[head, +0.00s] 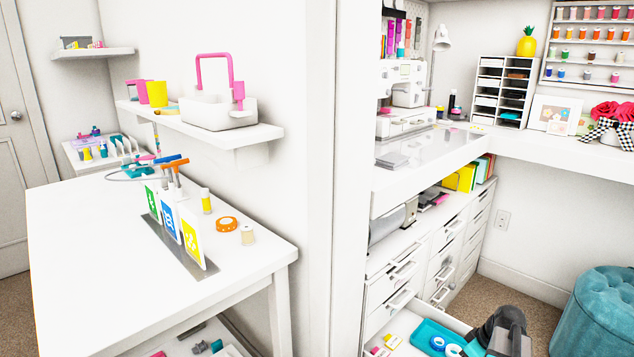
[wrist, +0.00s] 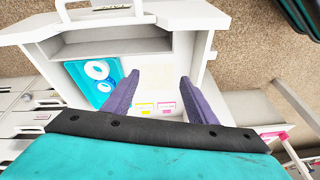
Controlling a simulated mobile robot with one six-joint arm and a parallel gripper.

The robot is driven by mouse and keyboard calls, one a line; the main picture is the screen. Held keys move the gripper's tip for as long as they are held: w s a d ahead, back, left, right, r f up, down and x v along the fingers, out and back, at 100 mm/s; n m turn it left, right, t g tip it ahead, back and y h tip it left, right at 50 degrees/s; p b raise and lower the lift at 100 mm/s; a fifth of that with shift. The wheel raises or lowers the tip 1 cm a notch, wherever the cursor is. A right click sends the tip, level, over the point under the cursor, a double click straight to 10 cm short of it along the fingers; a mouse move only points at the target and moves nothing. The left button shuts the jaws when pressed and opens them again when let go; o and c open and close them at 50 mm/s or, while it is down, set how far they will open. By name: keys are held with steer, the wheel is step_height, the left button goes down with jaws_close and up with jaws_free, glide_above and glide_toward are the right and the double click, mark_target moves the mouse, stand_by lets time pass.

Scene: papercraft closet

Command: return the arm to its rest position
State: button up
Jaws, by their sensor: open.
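My gripper (wrist: 161,78) is open in the wrist view, its two purple-grey fingers apart with nothing between them. It points down over an open white drawer (wrist: 135,44). Inside the drawer, a teal tray (wrist: 77,75) holds tape rolls (wrist: 97,71) to the left of the fingers. Small yellow and pink boxes (wrist: 155,107) lie near and between the fingers. In the head view, a dark grey part of my arm (head: 503,332) shows at the bottom right, over the open drawer (head: 405,322). The fingers are not visible there.
A drawer unit (head: 420,255) stands under the counter (head: 420,160). A teal tufted stool (head: 597,312) is at the right. A white table (head: 95,255) with tools and card holders is at the left. Carpet (head: 530,285) lies clear between the drawers and stool.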

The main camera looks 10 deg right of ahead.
steer(key=s+a+f+n+g+y+p, duration=0.15)
steer(key=a+p, duration=0.45)
steer(key=a, duration=0.8)
steer(key=s+a+f+n+g+p, duration=0.1)
steer(key=a+f+n+g+p, duration=0.3)
steer(key=a, duration=0.9)
steer(key=s+a+m+g+h+p, duration=0.1)
steer(key=s+a+m+p, duration=0.4)
steer(key=s, duration=0.5)
steer(key=s+a+m+g+h+p, duration=0.2)
steer(key=s+a+m+p, duration=0.2)
steer(key=s, duration=0.6)
steer(key=shift+s+a+r+m+h+p, duration=0.15)
steer(key=shift+a+m+h+p, duration=0.2)
steer(key=shift+a+p, duration=0.65)
